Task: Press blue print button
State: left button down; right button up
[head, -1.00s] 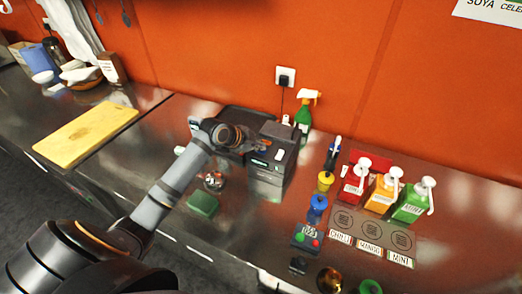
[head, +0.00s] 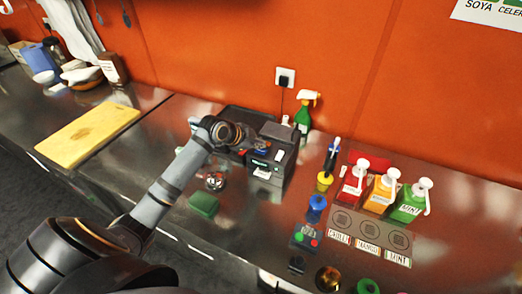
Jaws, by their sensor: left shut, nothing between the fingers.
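The dark box-shaped printer (head: 268,184) stands on the steel counter near the wall. A white slip or label (head: 262,173) shows on its front, and a small white patch (head: 279,156) sits higher up. My left gripper (head: 262,149) is shut and empty, with its tips at the printer's upper front left. A small blue patch shows right by the tips. I cannot tell whether it is the blue print button or whether the fingers touch it. My right gripper is out of view.
A green-and-white spray bottle (head: 304,112) stands behind the printer. A yellow pepper-mill-like item (head: 325,181) and red, orange and green pump bottles (head: 409,204) stand to the right. A green block (head: 203,205) lies in front. A yellow board (head: 88,134) lies left.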

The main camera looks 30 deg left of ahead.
aim_at(259, 152)
pick_arm(q)
jog(key=shift+r+p, duration=2.15)
jog(key=shift+r, duration=0.45)
jog(key=shift+f, duration=0.1)
